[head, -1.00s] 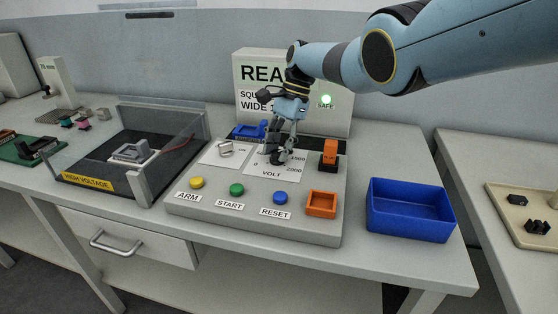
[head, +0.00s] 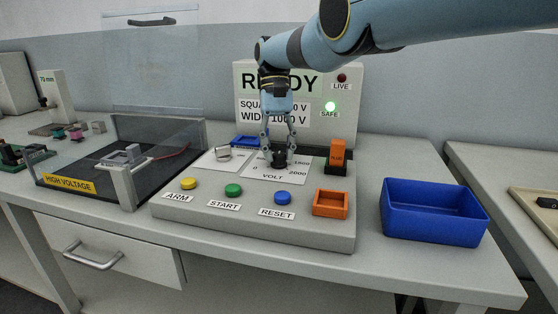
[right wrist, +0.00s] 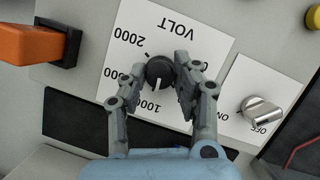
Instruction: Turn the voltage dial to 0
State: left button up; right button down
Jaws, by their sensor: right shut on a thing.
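The voltage dial (right wrist: 159,73) is a black round knob with a white pointer line, on the white VOLT card (head: 272,174) of the grey console. In the right wrist view, which shows the card upside down, the pointer is towards the 1000 mark. My right gripper (head: 279,160) comes down from above onto the dial. In the right wrist view my gripper (right wrist: 160,68) has one fingertip on each side of the knob and is shut on it. The right-hand finger in that view hides part of the scale. My left gripper is not in view.
An ON/OFF knob (head: 223,153) sits beside the VOLT card, an orange switch (head: 337,157) on its other side. Yellow, green and blue buttons (head: 283,197) line the front. A sign (head: 290,80) reads READY; its green SAFE light (head: 330,106) is lit. A blue bin (head: 434,212) stands right.

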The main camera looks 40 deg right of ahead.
jog(key=shift+s+a+f+n+h, duration=0.1)
jog(key=shift+f+n+h, duration=0.15)
jog(key=shift+n, duration=0.75)
jog(key=shift+r+n+g+h, duration=0.15)
jog(key=shift+n+g+h, duration=0.25)
jog(key=shift+n, duration=0.5)
jog(key=shift+a+r+n+h, duration=0.1)
jog(key=shift+n+h, duration=0.25)
jog(key=shift+n, duration=0.55)
jog(key=shift+n+h+p, duration=0.4)
jog(key=shift+n+p, duration=0.5)
jog(key=n+t+h+p, duration=0.1)
jog(key=n+p, duration=0.3)
jog(key=p, duration=0.1)
jog(key=n+t+h+p, duration=0.1)
jog(key=n+p, duration=0.3)
jog(key=p, duration=0.1)
jog(key=n+t+h+p, duration=0.1)
jog(key=n+p, duration=0.3)
jog(key=p, duration=0.1)
jog(key=shift+s+a+r+h+p, duration=0.1)
jog(key=shift+s+a+h+p, duration=0.1)
jog(key=shift+s+h+p, duration=0.15)
jog(key=n+t+p, duration=0.1)
jog(key=n+p, duration=0.1)
jog(key=shift+w+n+p, duration=0.1)
jog(key=shift+n+p, duration=0.2)
jog(key=shift+f+n+p, duration=0.25)
jog(key=shift+n+p, duration=0.05)
